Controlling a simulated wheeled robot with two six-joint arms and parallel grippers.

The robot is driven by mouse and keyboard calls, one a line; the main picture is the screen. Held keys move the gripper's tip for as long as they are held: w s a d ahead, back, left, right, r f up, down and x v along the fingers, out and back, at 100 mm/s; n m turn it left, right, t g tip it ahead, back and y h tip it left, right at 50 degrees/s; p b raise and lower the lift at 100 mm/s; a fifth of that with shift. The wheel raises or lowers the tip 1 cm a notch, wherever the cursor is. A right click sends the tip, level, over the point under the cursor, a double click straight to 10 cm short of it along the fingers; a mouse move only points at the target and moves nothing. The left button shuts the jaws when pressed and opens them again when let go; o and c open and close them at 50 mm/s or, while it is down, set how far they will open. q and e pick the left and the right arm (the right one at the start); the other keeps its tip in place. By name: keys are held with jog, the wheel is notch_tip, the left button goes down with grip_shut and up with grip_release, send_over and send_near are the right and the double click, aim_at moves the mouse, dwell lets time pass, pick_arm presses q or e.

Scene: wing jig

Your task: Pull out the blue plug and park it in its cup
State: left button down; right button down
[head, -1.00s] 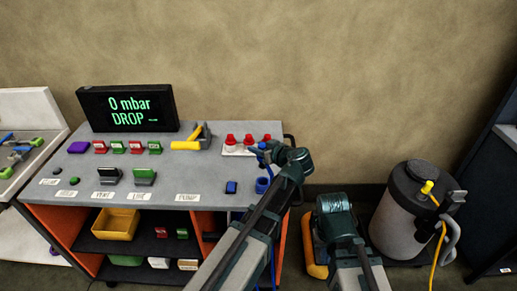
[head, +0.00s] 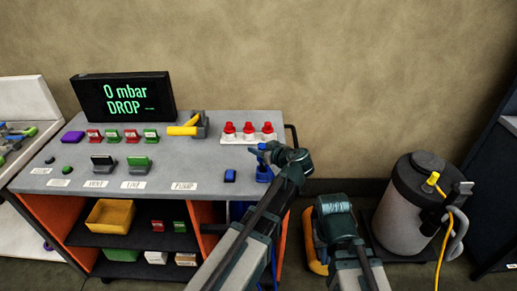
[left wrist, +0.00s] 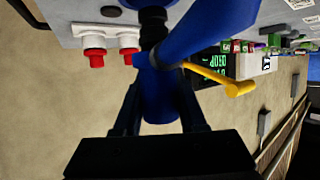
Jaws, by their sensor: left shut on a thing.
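My left gripper (head: 262,156) is shut on the blue plug (head: 263,150) near the right end of the console top. The left wrist view shows the plug (left wrist: 160,100) upright in the picture between two dark fingers, with a thick blue hose (left wrist: 215,30) crossing in front. The blue cup (head: 264,175) stands at the console's front right, directly below the plug in the head view. I cannot tell whether the plug's tip is inside the cup or just above it.
Red-capped white fittings (head: 249,130) stand behind the plug. A yellow-handled lever (head: 185,129) and a black display (head: 123,97) reading "0 mbar DROP" are further left. A blue block (head: 230,176) lies beside the cup. A grey canister (head: 405,210) stands right.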

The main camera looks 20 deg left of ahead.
pick_arm(q)
jog(key=shift+s+d+f, duration=0.1)
jog(key=shift+f, duration=0.05)
dwell(0.5)
jog(key=shift+f+b, duration=0.25)
jog(key=shift+b, duration=0.15)
jog(key=shift+f+b, duration=0.4)
jog(key=shift+f+b, duration=1.1)
jog(key=shift+b, duration=0.05)
dwell(0.4)
jog(key=shift+c, duration=2)
grip_release()
